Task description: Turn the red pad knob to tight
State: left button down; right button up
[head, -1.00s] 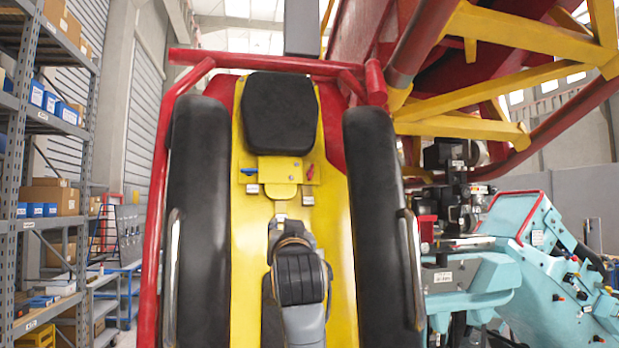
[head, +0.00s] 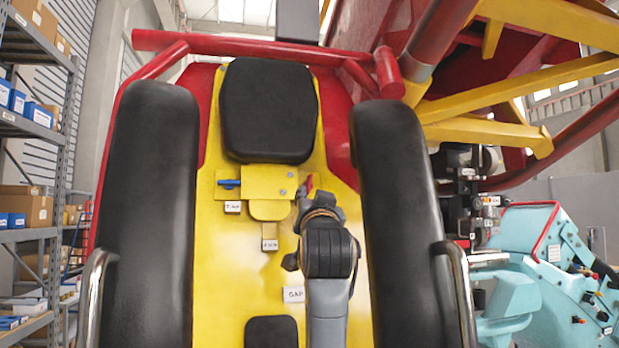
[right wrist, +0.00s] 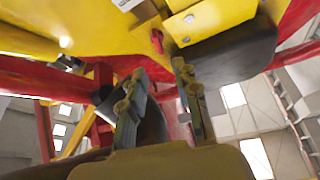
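The red pad knob (head: 309,184) is a small red piece at the right end of a yellow bracket (head: 270,184), below the black head pad (head: 269,110). My right gripper (head: 312,202) is just below the knob in the head view, with my wrist hiding most of it. In the right wrist view, the red knob (right wrist: 157,40) hangs beyond the fingertips, roughly between the two fingers. There the right gripper (right wrist: 156,77) is open, with nothing between its fingers. The knob looks apart from the fingers. Its label is hidden. My left gripper is not in view.
A blue lever (head: 229,183) sits at the bracket's left end. Black side bolsters stand left (head: 150,220) and right (head: 400,200) of my arm, with metal handles. A tag reading GAP (head: 293,295) is on the yellow panel (head: 225,290). Shelves (head: 40,180) are far left.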

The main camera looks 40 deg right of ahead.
aim_at(309, 185)
jog(key=p+x, duration=0.1)
jog(key=x, duration=0.3)
jog(key=p+x, duration=0.2)
jog(key=x, duration=0.1)
jog(key=shift+w+d+f+p, duration=0.1)
jog(key=shift+w+d+p, duration=0.2)
jog(key=shift+w, duration=0.05)
jog(key=shift+w+d+r+p, duration=0.25)
jog(key=shift+w+d+p, duration=0.05)
jog(key=shift+w+p, duration=0.1)
jog(key=shift+w, duration=0.1)
jog(key=shift+d, duration=0.1)
jog(key=c, duration=0.6)
grip_shut()
